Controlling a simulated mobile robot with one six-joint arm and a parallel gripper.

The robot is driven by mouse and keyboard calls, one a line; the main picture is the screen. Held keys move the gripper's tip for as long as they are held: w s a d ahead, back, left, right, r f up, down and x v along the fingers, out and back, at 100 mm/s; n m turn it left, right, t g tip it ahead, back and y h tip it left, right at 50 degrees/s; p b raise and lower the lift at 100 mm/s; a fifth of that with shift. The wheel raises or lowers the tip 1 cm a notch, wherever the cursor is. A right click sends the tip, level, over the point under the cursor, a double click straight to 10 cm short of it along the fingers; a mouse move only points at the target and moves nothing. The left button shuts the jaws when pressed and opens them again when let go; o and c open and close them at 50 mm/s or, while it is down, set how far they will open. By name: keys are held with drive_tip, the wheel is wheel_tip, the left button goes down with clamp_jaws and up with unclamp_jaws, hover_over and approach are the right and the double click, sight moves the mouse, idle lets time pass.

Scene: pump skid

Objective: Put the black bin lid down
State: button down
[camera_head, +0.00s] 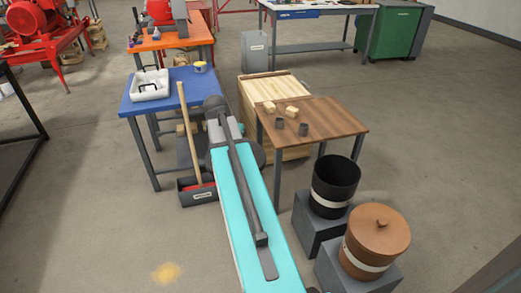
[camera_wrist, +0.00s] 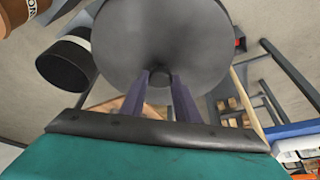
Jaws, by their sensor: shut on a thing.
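The black bin lid (camera_wrist: 160,35) is a dark grey disc with a small knob, filling the upper middle of the wrist view. My gripper (camera_wrist: 160,80) is shut on its knob, one finger on each side. In the head view my arm hides the gripper and most of the lid; a dark rim of the lid (camera_head: 261,157) shows beside the arm, left of the brown table. The black bin (camera_head: 334,188) stands open on a grey block at the right, and it also shows in the wrist view (camera_wrist: 65,63). The lid is apart from the bin.
A brown table (camera_head: 330,118) holds wooden blocks and dark cups, beside a wooden crate (camera_head: 270,88). A brown lidded bin (camera_head: 375,235) stands near the black one. A blue table (camera_head: 180,88) holds a white case. A broom and dustpan (camera_head: 198,194) are left.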

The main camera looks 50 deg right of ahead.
drive_tip(key=w+a+r+n+t+y+p, duration=0.1)
drive_tip(key=a+r+n, duration=0.3)
drive_tip(key=a, duration=0.9)
drive_tip(key=w+a+r+n+t+y, duration=0.1)
drive_tip(key=w+a+r+n, duration=0.3)
drive_tip(key=a, duration=1)
drive_tip(key=w+a+r+n+t+y+p, duration=0.1)
drive_tip(key=a+r+n, duration=0.5)
drive_tip(key=a, duration=0.7)
drive_tip(key=shift+w+a+r+y+p, duration=0.35)
drive_tip(key=shift+w+y, duration=0.25)
drive_tip(key=shift+w, duration=0.3)
drive_tip(key=shift+d, duration=0.2)
